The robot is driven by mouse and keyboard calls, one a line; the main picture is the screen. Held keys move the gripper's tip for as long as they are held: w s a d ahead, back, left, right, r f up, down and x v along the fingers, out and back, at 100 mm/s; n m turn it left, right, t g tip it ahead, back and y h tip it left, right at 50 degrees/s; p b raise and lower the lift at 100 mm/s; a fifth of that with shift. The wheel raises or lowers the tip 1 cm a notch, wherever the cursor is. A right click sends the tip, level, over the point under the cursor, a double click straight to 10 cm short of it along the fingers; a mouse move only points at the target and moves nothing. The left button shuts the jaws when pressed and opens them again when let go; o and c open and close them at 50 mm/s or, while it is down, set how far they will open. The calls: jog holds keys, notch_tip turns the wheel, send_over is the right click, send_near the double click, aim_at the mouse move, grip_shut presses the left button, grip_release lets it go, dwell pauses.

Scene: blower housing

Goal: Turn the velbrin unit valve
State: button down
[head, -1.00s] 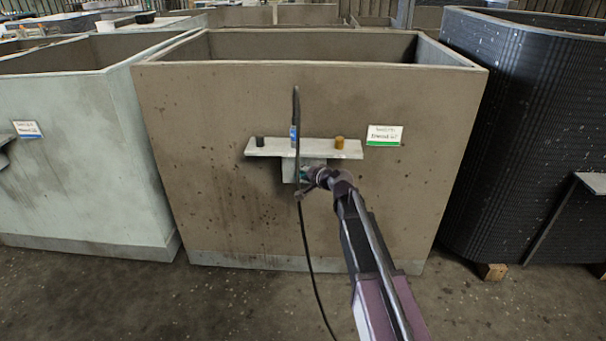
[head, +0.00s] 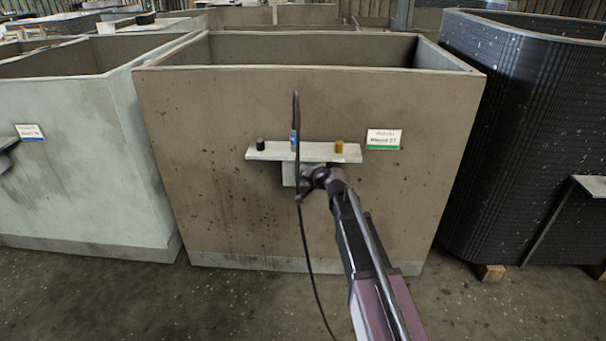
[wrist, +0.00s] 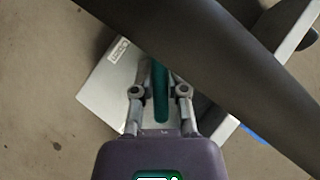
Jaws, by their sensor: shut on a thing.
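A teal valve handle (wrist: 161,105) stands between the fingers of my gripper (wrist: 160,84) in the wrist view. My gripper is shut on it. The handle runs along the picture's upright over a pale grey valve body (wrist: 106,82) with a small white label. A thick dark band crosses above and hides the fingertips and the handle's far end. In the head view my gripper (head: 309,184) is at the pale valve block (head: 290,174) under a small shelf on the brown housing. The handle is hidden there.
The grey shelf (head: 275,152) carries a black knob (head: 260,144) and an amber knob (head: 339,146). A black cable (head: 306,240) hangs in front, close to my gripper. The brown housing (head: 220,110) stands between a pale tank (head: 80,150) and a black ribbed tank (head: 505,130).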

jog(key=n+g+h+p, duration=0.1)
jog(key=n+h+p, duration=0.1)
jog(key=h+p, duration=0.1)
jog(key=shift+r+h, duration=0.1)
jog(key=shift+h, duration=0.2)
jog(key=shift+n+h+p, duration=0.55)
jog(key=shift+n+h, duration=0.15)
jog(key=shift+h, duration=0.5)
jog(key=c, duration=0.7)
grip_release()
jog(key=shift+o, duration=0.2)
jog(key=shift+f+y, duration=0.2)
jog(key=shift+y, duration=0.2)
